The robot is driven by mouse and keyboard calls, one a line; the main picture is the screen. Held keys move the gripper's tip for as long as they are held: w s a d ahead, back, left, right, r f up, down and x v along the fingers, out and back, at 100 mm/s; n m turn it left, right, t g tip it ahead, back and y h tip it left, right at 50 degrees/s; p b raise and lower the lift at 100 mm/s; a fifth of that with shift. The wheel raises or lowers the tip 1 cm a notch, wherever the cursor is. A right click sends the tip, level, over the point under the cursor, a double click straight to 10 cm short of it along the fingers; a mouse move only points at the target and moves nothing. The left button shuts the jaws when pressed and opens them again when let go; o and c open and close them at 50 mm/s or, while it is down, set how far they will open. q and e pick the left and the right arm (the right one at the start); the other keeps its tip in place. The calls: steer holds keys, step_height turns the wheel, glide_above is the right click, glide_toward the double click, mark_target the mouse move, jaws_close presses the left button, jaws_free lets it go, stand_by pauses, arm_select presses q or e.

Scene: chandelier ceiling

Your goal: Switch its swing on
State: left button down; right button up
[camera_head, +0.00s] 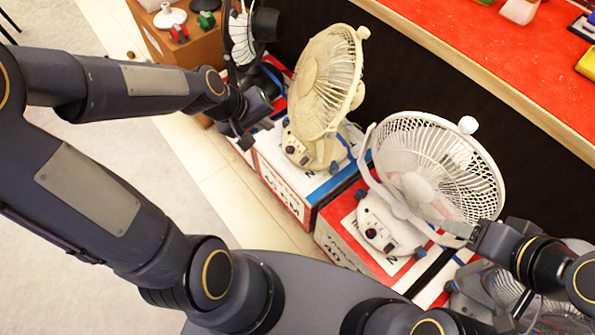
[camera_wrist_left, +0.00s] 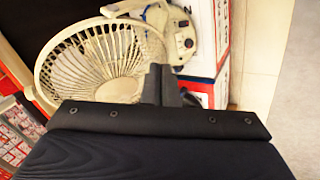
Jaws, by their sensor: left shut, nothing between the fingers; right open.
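A beige fan (camera_head: 325,75) stands on a box, its cage tilted up; its base has a dark control panel (camera_head: 293,147). In the left wrist view, the fan cage (camera_wrist_left: 95,60) and the panel (camera_wrist_left: 186,36) show beyond the fingers. A white fan (camera_head: 432,165) stands to its right, with a panel (camera_head: 374,222) of small knobs on its base. My left gripper (camera_head: 250,132) is left of the beige fan's base, shut and empty; its fingers (camera_wrist_left: 160,86) show in the wrist view. My right gripper (camera_head: 460,232) is open at the white fan's lower right edge; contact is unclear.
Another fan (camera_head: 242,38) with a dark housing stands at the back left, and a further fan (camera_head: 515,288) is partly hidden at lower right. Printed boxes (camera_head: 330,187) carry the fans. A red-topped counter (camera_head: 490,50) lies behind. The floor (camera_head: 140,165) at left is clear.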

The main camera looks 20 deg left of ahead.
mark_target(301, 164)
arm_select(q)
steer(key=w+f+n+b, duration=0.2)
steer(key=w+f+b, duration=0.1)
steer(key=f, duration=0.8)
steer(key=w+f+n+b, duration=0.2)
steer(key=w+f+b, duration=0.1)
steer(key=f, duration=0.7)
steer(key=shift+f+y+b, duration=0.3)
steer(key=shift+f+b, duration=0.1)
steer(key=shift+b, duration=0.25)
steer(key=shift+d+f, duration=0.1)
steer(key=shift+d, duration=0.05)
steer(key=b+x, duration=0.4)
steer(key=x, duration=0.9)
steer(key=shift+d+f, duration=0.15)
steer(key=shift+f, duration=0.25)
